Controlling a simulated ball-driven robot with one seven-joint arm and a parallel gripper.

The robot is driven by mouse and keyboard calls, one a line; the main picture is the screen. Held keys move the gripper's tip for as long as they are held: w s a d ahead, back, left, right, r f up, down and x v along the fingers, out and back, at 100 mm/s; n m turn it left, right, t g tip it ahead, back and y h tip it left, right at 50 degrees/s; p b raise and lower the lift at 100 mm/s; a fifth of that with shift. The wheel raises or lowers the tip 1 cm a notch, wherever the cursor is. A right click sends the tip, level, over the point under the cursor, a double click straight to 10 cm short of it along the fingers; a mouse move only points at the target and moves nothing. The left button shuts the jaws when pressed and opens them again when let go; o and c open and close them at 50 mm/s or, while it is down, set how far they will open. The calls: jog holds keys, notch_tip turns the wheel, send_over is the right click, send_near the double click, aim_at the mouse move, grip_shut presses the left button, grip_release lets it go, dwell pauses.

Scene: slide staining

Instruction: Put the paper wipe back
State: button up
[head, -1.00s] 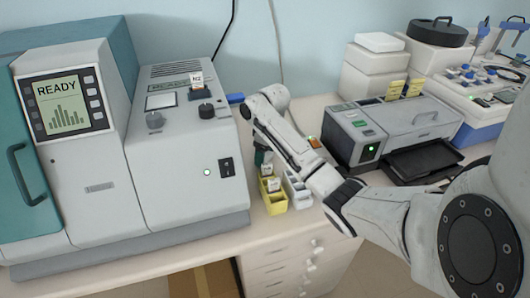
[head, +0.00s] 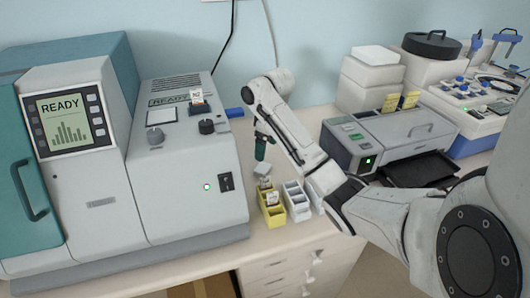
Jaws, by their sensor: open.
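My gripper (head: 261,152) hangs over the yellow slide rack (head: 272,217), small and partly behind my own arm in the head view. It is open, but its fingertips are hard to make out. A small pale grey flat piece (head: 262,169) shows just under the gripper, above the back of the yellow rack. I cannot tell whether it is the paper wipe or whether it touches the fingers. Labelled slides (head: 273,199) stand in the yellow rack. No other thing is clearly a paper wipe.
A white rack (head: 297,205) stands right of the yellow one. A large grey machine (head: 190,190) reading READY fills the left. A printer-like device (head: 395,135) with a black tray stands to the right. A blue piece (head: 234,112) sticks out behind the machine. Bench room in front of the racks is narrow.

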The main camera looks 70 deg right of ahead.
jog(key=shift+s+r+p, duration=0.15)
jog(key=shift+r+p, duration=0.7)
jog(key=shift+r, duration=0.75)
